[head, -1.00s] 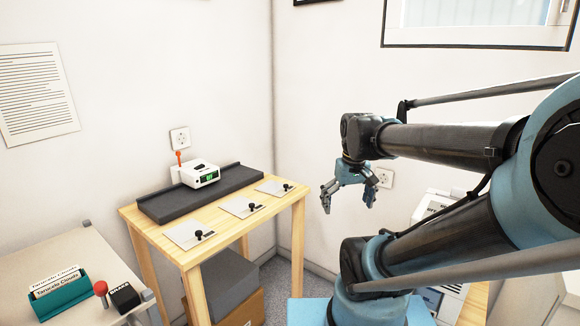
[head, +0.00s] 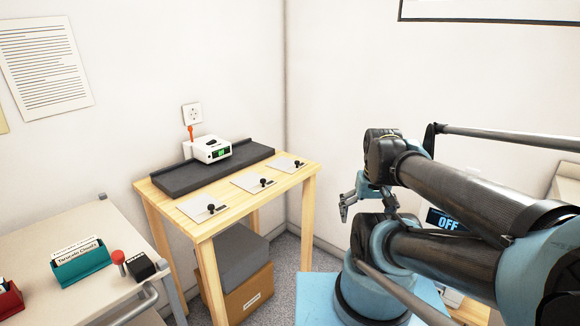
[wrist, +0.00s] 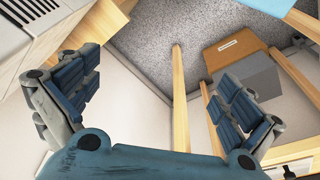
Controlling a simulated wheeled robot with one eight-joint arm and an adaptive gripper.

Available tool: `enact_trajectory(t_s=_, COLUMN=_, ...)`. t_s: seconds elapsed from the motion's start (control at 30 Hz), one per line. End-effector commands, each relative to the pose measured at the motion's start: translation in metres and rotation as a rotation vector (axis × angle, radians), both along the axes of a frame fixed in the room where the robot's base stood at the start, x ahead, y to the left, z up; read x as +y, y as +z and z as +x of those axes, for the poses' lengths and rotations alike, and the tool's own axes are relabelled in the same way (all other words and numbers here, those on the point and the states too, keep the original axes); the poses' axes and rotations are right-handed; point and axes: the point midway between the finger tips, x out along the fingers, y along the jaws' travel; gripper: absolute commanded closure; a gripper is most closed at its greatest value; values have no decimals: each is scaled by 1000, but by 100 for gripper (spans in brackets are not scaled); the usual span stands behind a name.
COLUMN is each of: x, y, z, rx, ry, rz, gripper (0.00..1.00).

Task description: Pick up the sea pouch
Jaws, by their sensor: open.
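I cannot make out a sea pouch in either view. In the head view, a teal holder (head: 80,264) on the left table carries white cards lettered "Tarucalo Clouds". Part of a red holder (head: 9,301) with cards shows at the left edge. My gripper (head: 366,207) is right of the wooden table, partly hidden by my arm. In the wrist view, my gripper (wrist: 160,82) has its fingers wide apart with nothing between them.
The wooden table (head: 222,220) holds a dark tray (head: 175,184), a white device (head: 207,149) and several white plates with black knobs. A grey box on a cardboard box (head: 248,292) sits beneath. A red knob (head: 118,257) and black block (head: 140,266) stand on the left table (head: 115,225).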

Motion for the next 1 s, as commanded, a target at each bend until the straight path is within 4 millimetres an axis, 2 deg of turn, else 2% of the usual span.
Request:
enact_trajectory(t_s=0.07, x=0, y=-4, z=9, rx=11, ry=0, rz=0, gripper=0)
enact_trajectory(t_s=0.4, x=0, y=-4, z=8, rx=11, ry=0, rz=0, gripper=0)
enact_trajectory(t_s=0.43, x=0, y=-4, z=8, rx=11, ry=0, rz=0, gripper=2)
enact_trajectory(t_s=0.57, x=1, y=4, z=2, rx=1, ry=-3, rz=2, gripper=32)
enact_trajectory(t_s=0.6, x=2, y=8, z=4, rx=2, ry=-7, rz=3, gripper=41)
enact_trajectory(t_s=0.7, x=5, y=23, z=15, rx=10, ry=-29, rz=10, gripper=59)
enact_trajectory(t_s=1.0, x=24, y=85, z=70, rx=46, ry=-131, rz=38, gripper=59)
